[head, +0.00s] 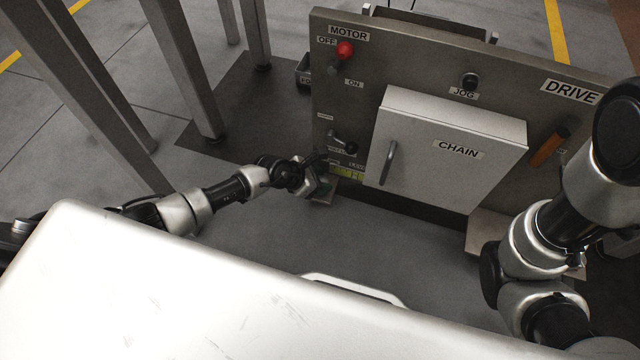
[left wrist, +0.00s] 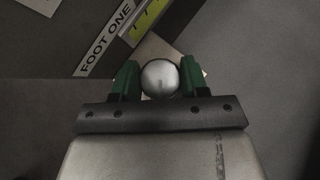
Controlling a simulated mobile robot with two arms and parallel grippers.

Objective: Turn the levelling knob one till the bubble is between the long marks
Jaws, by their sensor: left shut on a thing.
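My left gripper (head: 318,180) is low at the left end of the drive panel. In the left wrist view its green fingers (left wrist: 160,82) are shut on a round silver knob (left wrist: 160,78), one finger on each side. The knob is beside the "FOOT ONE" label (left wrist: 106,40). A yellow-green level vial (left wrist: 148,20) with dark marks is partly in view by the label. It also shows in the head view (head: 348,173), small, at the panel's lower left. I cannot make out the bubble. My right arm is at the right, but its gripper is out of view.
The drive panel (head: 345,95) carries a red motor button (head: 344,50), a small crank lever (head: 345,142), a white CHAIN box (head: 450,125) with a handle, and an orange-handled lever (head: 550,145). Metal legs (head: 185,70) stand at the left.

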